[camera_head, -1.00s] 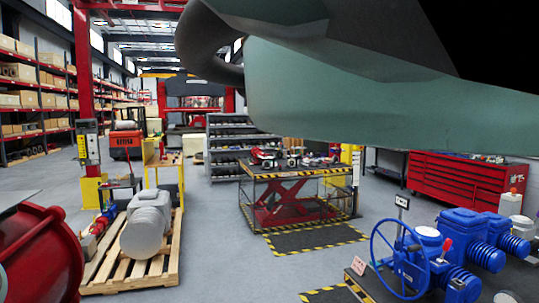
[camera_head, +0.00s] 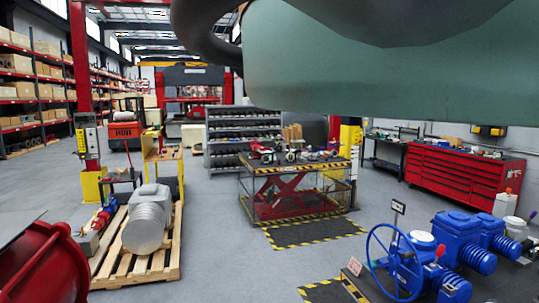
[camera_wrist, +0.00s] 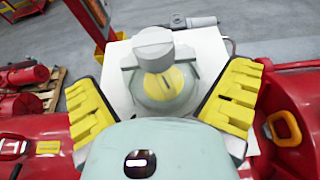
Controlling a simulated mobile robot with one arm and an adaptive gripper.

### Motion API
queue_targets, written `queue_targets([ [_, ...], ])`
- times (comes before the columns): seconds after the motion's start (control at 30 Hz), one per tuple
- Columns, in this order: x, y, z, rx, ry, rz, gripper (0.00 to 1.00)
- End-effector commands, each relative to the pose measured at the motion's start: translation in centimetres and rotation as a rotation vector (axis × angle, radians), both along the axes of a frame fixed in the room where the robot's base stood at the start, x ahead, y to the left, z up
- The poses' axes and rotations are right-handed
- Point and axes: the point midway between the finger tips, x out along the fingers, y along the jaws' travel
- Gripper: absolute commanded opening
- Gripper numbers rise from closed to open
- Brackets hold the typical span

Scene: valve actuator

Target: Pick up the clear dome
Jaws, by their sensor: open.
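In the wrist view, a rounded grey, see-through-looking piece with a yellow patch (camera_wrist: 166,88) sits on a white surface (camera_wrist: 205,47); I take it for the clear dome. A grey block-like part (camera_wrist: 153,50) shows at its far side, and I cannot tell whether it belongs to the dome. My gripper (camera_wrist: 163,80) is open, with its yellow-padded fingers to the left and right of the dome. No grip shows. My own pale green housing hides the near side. In the head view I can make out neither the dome nor my gripper.
Red machinery (camera_wrist: 285,112) flanks the white surface. In the head view, a pallet (camera_head: 160,268) bears a grey motor. A lift table (camera_head: 290,170) stands mid-floor, a red cabinet (camera_head: 460,182) and blue valve actuators (camera_head: 460,245) at right. My arm covers the upper right.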

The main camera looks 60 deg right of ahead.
Motion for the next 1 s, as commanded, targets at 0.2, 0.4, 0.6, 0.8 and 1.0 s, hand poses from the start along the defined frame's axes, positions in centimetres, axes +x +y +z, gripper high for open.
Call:
queue_targets([
  [0.2,0.9,1.5,-0.5,0.0,0.003,0.005,1.0],
  [0.4,1.1,1.6,-0.9,-0.002,0.0,0.002,1.0],
  [0.6,1.1,1.6,-0.9,-0.002,0.0,0.003,0.91],
  [0.8,1.1,1.6,-0.9,-0.002,0.001,0.002,0.7],
  [1.0,1.1,1.6,-0.9,-0.002,0.001,0.002,0.49],
])
